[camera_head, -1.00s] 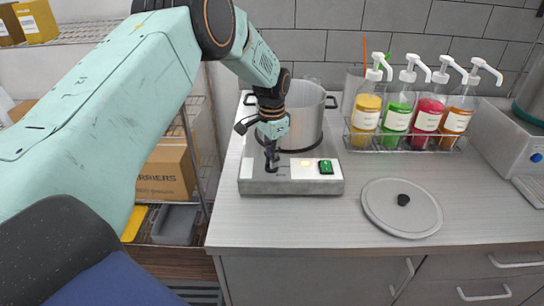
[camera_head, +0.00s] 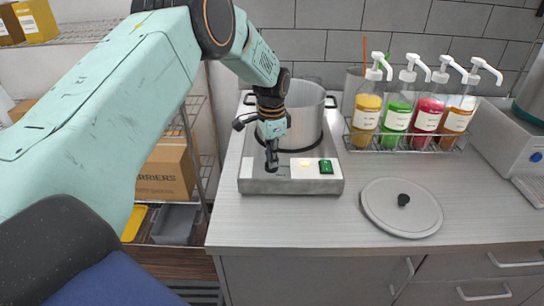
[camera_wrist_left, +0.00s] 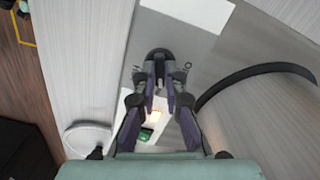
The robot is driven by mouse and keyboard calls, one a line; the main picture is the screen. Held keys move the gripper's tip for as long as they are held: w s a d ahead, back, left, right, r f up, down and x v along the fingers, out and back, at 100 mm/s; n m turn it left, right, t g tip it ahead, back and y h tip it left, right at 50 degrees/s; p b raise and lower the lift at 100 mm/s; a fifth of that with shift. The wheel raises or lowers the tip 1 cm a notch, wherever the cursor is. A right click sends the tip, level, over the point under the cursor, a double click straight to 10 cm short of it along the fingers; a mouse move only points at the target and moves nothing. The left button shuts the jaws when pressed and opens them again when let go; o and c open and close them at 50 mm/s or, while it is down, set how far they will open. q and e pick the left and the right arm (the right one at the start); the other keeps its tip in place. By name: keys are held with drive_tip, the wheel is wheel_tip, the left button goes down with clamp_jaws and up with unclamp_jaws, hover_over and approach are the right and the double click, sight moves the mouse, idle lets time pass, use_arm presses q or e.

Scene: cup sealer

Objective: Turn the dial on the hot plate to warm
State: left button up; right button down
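The hot plate (camera_head: 290,187) is a grey box near the left end of the counter, with a metal pot (camera_head: 312,110) on it. Its front panel has a glowing light (camera_head: 304,162) and a green switch (camera_head: 326,167). My left gripper (camera_head: 272,167) points down at the left part of this panel. In the left wrist view the black dial (camera_wrist_left: 158,54) lies at the tips of my left gripper (camera_wrist_left: 160,82). The fingers are close together on either side of it and appear to pinch it. They partly hide the dial and its lettering. My right gripper is out of view.
A round lid (camera_head: 402,216) with a black knob lies on the counter right of the hot plate. Several pump bottles stand in a wire rack (camera_head: 405,148) at the back. A cardboard box (camera_head: 163,180) sits on shelving at left.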

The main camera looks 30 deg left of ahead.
use_arm(q)
drive_tip(key=o, duration=0.4)
drive_tip(key=shift+s, duration=0.1)
drive_tip(key=shift+r, duration=0.55)
wheel_tip(320, 180, up, 11)
drive_tip(key=shift+f, duration=0.1)
idle(0.4)
